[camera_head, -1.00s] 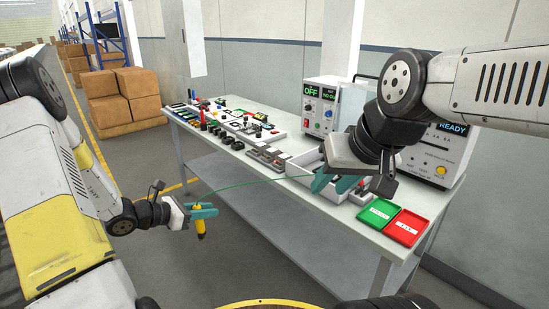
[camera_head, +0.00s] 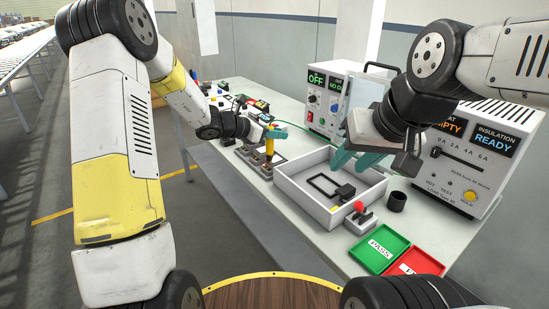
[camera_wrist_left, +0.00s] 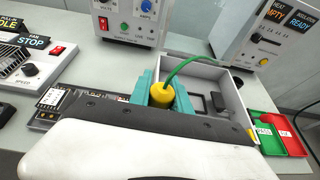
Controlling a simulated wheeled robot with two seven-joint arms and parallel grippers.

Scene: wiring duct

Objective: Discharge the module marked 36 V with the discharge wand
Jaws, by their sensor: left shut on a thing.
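The discharge wand (camera_head: 270,146) is a yellow handle with a green cable at its top. It also shows from above in the left wrist view (camera_wrist_left: 162,96). My left gripper (camera_head: 274,131) is shut on the wand and holds it nearly upright, tip down, over a grey module rack (camera_head: 247,156). I cannot tell whether the tip touches anything. The rack also shows in the left wrist view (camera_wrist_left: 52,112), partly covered by the gripper. No 36 V marking is readable. My right gripper (camera_head: 352,158) is empty above the white tray, its teal fingers apart.
The white tray (camera_head: 318,212) holds a black looped lead. A red-knobbed grey device (camera_head: 361,220) and a black cup (camera_head: 397,201) stand beside it. Green PASS (camera_head: 381,248) and red (camera_head: 415,263) trays lie at the front. Instrument boxes (camera_head: 326,97) line the back.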

